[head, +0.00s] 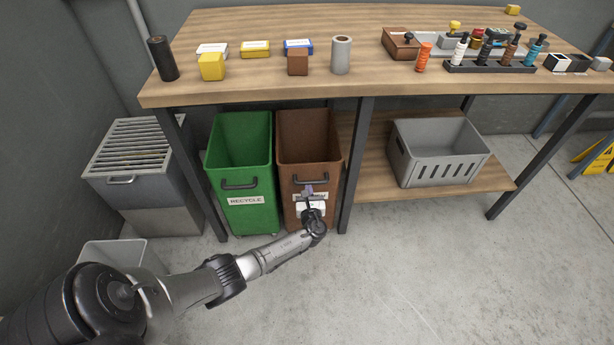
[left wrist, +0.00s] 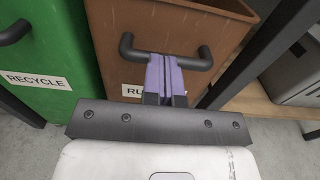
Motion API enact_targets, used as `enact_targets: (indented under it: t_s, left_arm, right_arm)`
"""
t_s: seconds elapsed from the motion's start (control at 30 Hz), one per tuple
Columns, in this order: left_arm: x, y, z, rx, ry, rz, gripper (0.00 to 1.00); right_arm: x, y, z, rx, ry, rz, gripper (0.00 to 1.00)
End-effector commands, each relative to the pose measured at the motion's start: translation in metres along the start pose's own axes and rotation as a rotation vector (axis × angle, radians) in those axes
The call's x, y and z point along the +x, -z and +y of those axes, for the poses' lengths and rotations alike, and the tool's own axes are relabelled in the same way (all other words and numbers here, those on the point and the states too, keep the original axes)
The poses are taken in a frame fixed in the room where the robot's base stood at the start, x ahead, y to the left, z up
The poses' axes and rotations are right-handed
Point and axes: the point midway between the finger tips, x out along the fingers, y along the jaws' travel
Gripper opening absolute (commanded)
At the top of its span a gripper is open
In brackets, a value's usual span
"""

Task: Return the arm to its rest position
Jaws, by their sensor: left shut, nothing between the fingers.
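My left arm comes in from the left in the head view. Its gripper (head: 308,190) is in front of the brown bin (head: 310,133), close to the bin's dark handle. In the left wrist view the purple fingers (left wrist: 165,78) are shut together with nothing between them. They overlap the middle of the brown bin's handle (left wrist: 197,62); I cannot tell whether they touch it. The gripper partly hides the brown bin's label. My right gripper is not in view.
A green recycle bin (head: 240,150) stands left of the brown bin. A table leg (head: 357,165) stands close on the right. A grey crate (head: 438,155) sits on the low shelf. The workbench (head: 250,90) bears several blocks and tools above. The floor at the front right is clear.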

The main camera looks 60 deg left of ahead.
Motion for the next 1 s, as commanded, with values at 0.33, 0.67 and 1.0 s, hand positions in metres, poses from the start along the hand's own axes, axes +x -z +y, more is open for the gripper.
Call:
enact_targets:
  t_s: [0.33,0.67,1.0]
  left_arm:
    - [-0.055,-0.004,-0.001,-0.001,0.0,-0.002,0.0]
    - [-0.07,-0.002,0.0,-0.001,-0.001,-0.004,0.0]
    - [-0.07,-0.002,0.001,-0.113,-0.007,-0.007,0.0]
  right_arm:
    - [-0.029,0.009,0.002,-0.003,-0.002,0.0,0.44]
    - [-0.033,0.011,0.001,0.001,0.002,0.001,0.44]
    - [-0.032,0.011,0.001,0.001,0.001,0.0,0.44]
